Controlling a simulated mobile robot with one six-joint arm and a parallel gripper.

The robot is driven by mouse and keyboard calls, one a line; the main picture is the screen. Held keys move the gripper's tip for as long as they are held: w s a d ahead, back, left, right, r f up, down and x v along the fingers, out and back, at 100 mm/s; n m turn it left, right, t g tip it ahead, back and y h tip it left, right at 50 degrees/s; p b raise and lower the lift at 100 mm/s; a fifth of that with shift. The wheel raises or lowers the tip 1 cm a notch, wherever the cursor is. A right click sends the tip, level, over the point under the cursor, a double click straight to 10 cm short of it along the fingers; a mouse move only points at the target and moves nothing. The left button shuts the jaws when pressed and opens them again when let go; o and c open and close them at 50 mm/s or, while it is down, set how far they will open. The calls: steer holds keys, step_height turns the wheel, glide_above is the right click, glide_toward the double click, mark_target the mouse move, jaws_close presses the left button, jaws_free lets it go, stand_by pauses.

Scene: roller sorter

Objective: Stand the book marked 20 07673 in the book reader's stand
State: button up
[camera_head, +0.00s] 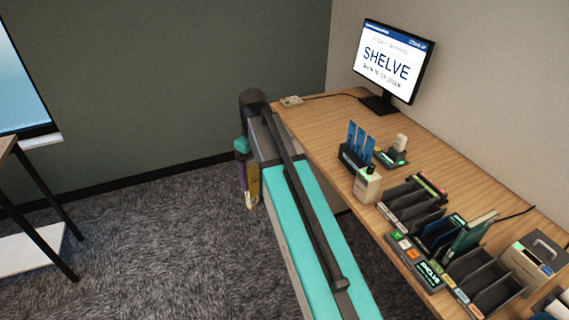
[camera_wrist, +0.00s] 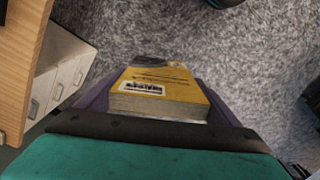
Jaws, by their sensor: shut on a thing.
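My gripper (camera_wrist: 158,100) is shut on a thick yellow book (camera_wrist: 165,88). The book has a white barcode label on its face, too small to read, so I cannot tell whether it is marked 20 07673. The book (camera_head: 252,191) also shows in the head view, hanging below the end of my arm, off the left side of the desk and above the carpet. A small dark device with a green-lit display (camera_head: 391,158) stands on the desk below the monitor. It may be the book reader, but I cannot tell for sure.
The wooden desk (camera_head: 335,112) carries a monitor (camera_head: 393,60) reading SHELVE. A dark holder with blue pieces (camera_head: 357,150), a bottle (camera_head: 367,185) and dark divided racks (camera_head: 412,205) with some books stand towards the front. White drawers (camera_wrist: 62,78) are under the desk. The desk's far left is mostly clear.

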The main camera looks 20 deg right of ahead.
steer(key=a, duration=0.2)
steer(key=a+f, duration=0.1)
steer(key=a, duration=0.2)
steer(key=shift+s+a, duration=0.15)
steer(key=shift+s, duration=0.1)
